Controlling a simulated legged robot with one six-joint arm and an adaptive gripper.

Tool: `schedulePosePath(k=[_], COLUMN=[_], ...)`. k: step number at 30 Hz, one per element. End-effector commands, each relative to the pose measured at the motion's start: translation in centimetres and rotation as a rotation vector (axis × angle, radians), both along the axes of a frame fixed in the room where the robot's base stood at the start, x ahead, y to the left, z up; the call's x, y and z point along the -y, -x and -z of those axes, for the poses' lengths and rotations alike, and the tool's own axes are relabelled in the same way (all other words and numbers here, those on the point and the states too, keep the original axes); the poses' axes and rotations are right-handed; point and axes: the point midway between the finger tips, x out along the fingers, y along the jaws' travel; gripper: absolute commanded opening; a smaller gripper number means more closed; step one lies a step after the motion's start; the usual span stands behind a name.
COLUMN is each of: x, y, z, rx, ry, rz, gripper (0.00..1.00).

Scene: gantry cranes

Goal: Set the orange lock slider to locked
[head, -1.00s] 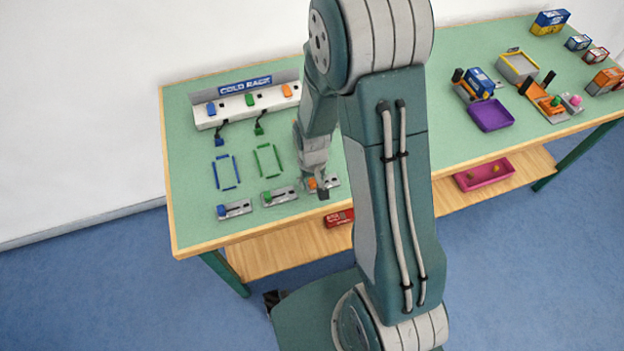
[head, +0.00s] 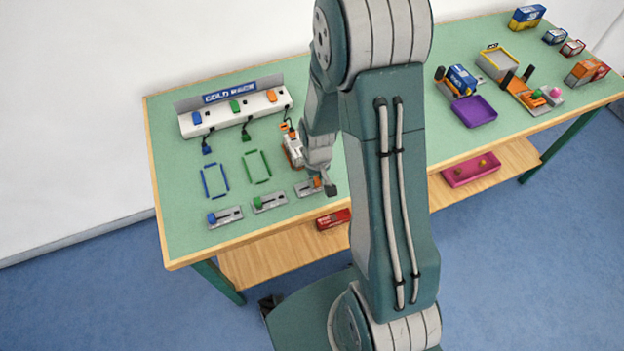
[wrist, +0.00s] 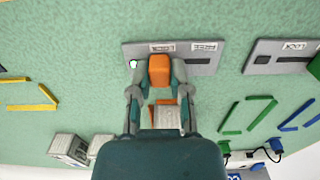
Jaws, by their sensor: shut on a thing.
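The orange lock slider's knob (wrist: 160,68) stands on a grey plate (wrist: 192,63) with two small labels, too blurred to read for sure. The knob is under the left label in the wrist view, near a lit green lamp (wrist: 133,63). My gripper (wrist: 160,76) is shut on the knob, one finger on each side. In the head view the orange knob (head: 317,183) shows near the right part of its plate (head: 303,191), partly hidden by my gripper (head: 324,186).
The green slider (head: 268,202) and blue slider (head: 224,217) sit left along the table's front edge. A white-and-orange object (head: 293,150) stands behind my gripper. The cold rack (head: 235,117) is at the back, and a purple tray (head: 474,111) is to the right.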

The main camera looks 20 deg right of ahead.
Motion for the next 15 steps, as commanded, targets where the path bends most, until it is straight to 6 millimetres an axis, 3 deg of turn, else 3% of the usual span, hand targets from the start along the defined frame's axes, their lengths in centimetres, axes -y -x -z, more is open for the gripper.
schedulePosePath(k=[2,3,4,5,15], x=[0.13,0.15,0.17,0.17,-0.01], y=[0.08,0.08,0.08,0.08,0.03], z=[0.09,0.09,0.09,0.09,-0.01], rx=[-0.002,-0.002,-0.002,-0.002,-0.001], ry=[0.0,-0.001,-0.001,-0.001,0.0], rz=[0.001,0.001,0.001,0.001,0.001], gripper=[0.0,0.42,0.55,0.6,0.6])
